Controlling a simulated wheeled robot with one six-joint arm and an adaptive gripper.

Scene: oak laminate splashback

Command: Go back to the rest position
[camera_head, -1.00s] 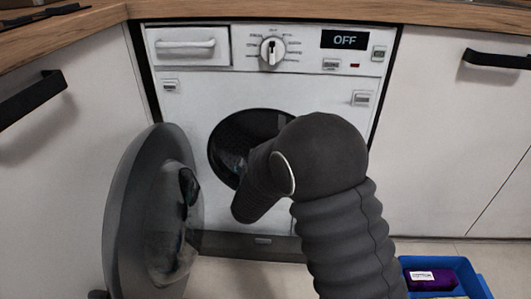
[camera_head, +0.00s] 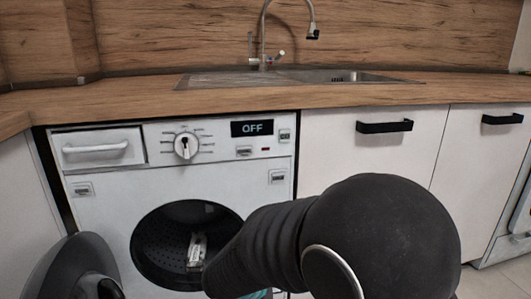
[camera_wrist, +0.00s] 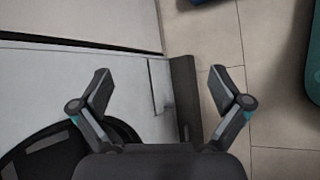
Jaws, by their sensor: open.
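My gripper (camera_wrist: 158,92) is open and empty in the wrist view, with its two fingers spread apart. Below it are the white front of the washing machine and the tiled floor. In the head view my dark arm covers the lower middle and hides most of the gripper. The washing machine (camera_head: 112,193) is white, its display reads OFF, and its round door (camera_head: 72,268) stands open at the lower left. Its dark drum opening (camera_head: 160,232) shows a small pale item (camera_head: 197,250) inside.
A wooden worktop (camera_head: 370,95) with a sink (camera_head: 345,76) and tap (camera_head: 264,35) runs above the machine. White cupboards (camera_head: 370,155) with black handles stand to the right. In the wrist view, a teal thing (camera_wrist: 312,60) is at the right edge, with bare floor tiles (camera_wrist: 285,130) nearby.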

